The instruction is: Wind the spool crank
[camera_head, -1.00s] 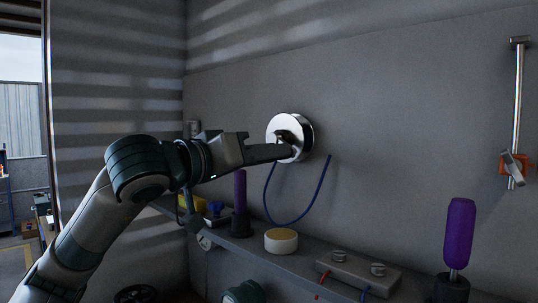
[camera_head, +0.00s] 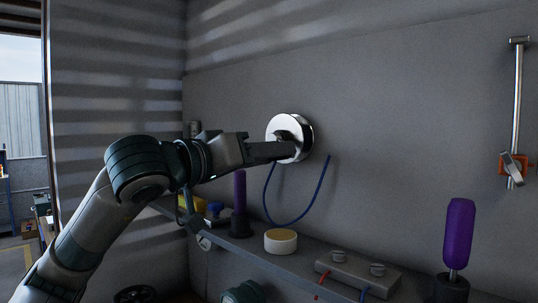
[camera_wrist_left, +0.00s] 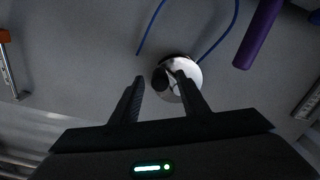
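The spool (camera_head: 304,130) is a shiny round disc mounted on the grey wall, with a blue cord (camera_head: 322,185) looping below it. It also shows in the left wrist view (camera_wrist_left: 192,72). A dark crank knob (camera_wrist_left: 160,78) stands out at the disc's side in the left wrist view. My left gripper (camera_head: 290,151) is at the front of the disc, partly covering the crank. In the left wrist view its two fingers (camera_wrist_left: 160,77) are apart, with the knob between their tips and a gap visible on the left. My right gripper is not in view.
A shelf below holds a white round tin (camera_head: 281,241), a grey box with two knobs (camera_head: 357,270) and a purple-handled lever (camera_head: 459,235). Another purple handle (camera_head: 239,190) stands under my left arm. A vertical pipe (camera_head: 517,95) is at right.

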